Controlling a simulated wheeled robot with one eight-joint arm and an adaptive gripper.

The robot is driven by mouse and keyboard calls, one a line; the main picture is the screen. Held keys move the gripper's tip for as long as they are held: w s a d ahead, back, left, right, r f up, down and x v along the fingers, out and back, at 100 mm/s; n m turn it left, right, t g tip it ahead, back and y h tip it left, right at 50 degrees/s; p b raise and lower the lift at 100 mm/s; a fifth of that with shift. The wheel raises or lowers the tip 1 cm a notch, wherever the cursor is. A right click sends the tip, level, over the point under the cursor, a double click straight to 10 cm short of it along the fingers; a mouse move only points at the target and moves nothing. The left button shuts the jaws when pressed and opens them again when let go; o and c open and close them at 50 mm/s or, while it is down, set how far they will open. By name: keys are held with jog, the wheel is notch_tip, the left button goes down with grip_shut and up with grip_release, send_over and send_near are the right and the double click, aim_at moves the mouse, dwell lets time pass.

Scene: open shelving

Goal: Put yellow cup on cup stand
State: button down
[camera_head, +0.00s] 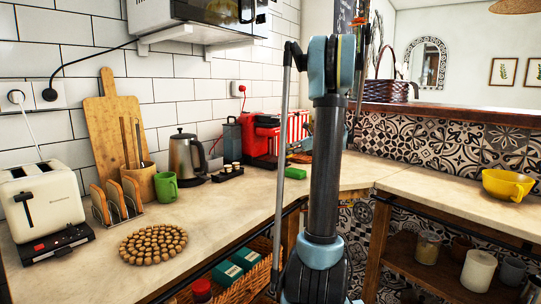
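A wide yellow cup (507,185) stands upright on the right-hand counter, near the right edge of the view. A round mat of brown wooden balls (153,244) lies flat on the left counter, near its front edge; it looks like the cup stand, and nothing rests on it. My arm stands upright in the middle of the view, between the two counters and apart from the cup and the mat. My gripper cannot be made out in this view.
A toaster (45,200), toast rack (116,203), green mug (166,187), kettle (187,158) and red coffee machine (262,140) stand on the left counter (235,212). The right counter (431,189) is clear left of the cup. Shelves below hold jars and a white roll (478,271).

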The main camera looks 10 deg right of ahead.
aim_at(276, 163)
jog(key=w+a, duration=0.2)
jog(key=a, duration=0.2)
jog(key=shift+w+a, duration=0.25)
jog(key=shift+w, duration=0.15)
jog(key=x, duration=0.3)
jog(key=shift+a+r, duration=0.1)
jog(key=shift+r, duration=0.1)
jog(key=shift+f, duration=0.35)
jog(key=shift+f, duration=0.1)
jog(key=c, duration=1.8)
grip_release()
jog(key=shift+o, duration=0.2)
jog(key=v, duration=1.2)
jog(key=shift+s, duration=0.1)
